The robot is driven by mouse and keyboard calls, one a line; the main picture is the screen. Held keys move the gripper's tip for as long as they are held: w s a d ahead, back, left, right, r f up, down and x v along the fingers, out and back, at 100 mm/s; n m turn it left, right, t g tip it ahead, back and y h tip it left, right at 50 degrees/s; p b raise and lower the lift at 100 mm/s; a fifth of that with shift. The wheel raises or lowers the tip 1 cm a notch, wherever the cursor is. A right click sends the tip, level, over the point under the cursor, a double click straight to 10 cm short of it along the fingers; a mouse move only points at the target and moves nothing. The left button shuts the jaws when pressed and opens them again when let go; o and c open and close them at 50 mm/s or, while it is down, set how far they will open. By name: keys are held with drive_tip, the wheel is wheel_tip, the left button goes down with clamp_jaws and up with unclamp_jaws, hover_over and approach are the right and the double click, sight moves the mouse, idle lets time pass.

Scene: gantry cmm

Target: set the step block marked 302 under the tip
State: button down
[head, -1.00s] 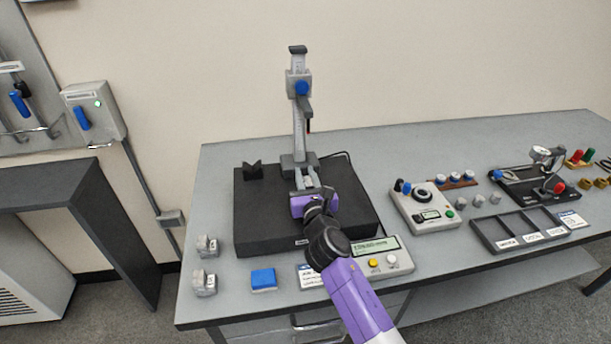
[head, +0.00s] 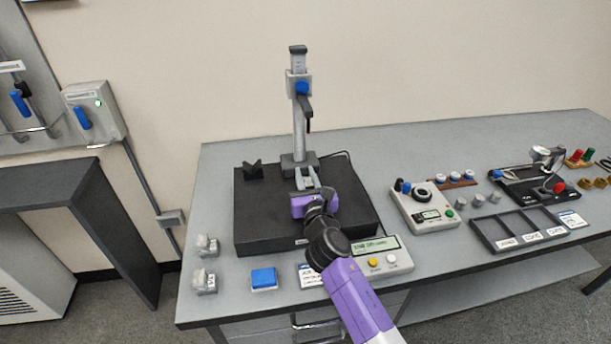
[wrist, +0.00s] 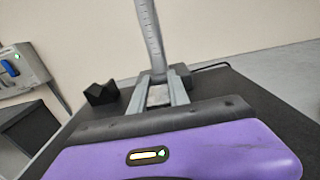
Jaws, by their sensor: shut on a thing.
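My gripper (head: 307,178) is low over the black surface plate (head: 262,225), in front of the height gauge's base (head: 299,160). In the wrist view my gripper (wrist: 160,92) has a small grey block (wrist: 158,96) between its two fingers. The marking on this block cannot be read. The gauge's column (head: 299,125) stands behind my gripper, and its thin dark tip (head: 308,124) hangs from the arm well above the plate. I cannot tell whether the block touches the plate. Two other grey step blocks (head: 206,246) (head: 204,281) sit on the bench at left, their numbers unreadable.
A black V-block (head: 253,171) stands on the plate's back left. A blue pad (head: 264,279) and a display box (head: 377,255) lie in front of the plate. A dial box (head: 423,207) and a compartment tray (head: 525,229) are to the right. The plate's left side is largely clear.

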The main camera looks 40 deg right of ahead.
drive_tip(key=shift+f, duration=0.15)
drive_tip(key=c, duration=1.2)
unclamp_jaws()
drive_tip(key=shift+o, duration=0.2)
drive_tip(key=shift+v, duration=3.9)
drive_tip(key=shift+a, duration=0.1)
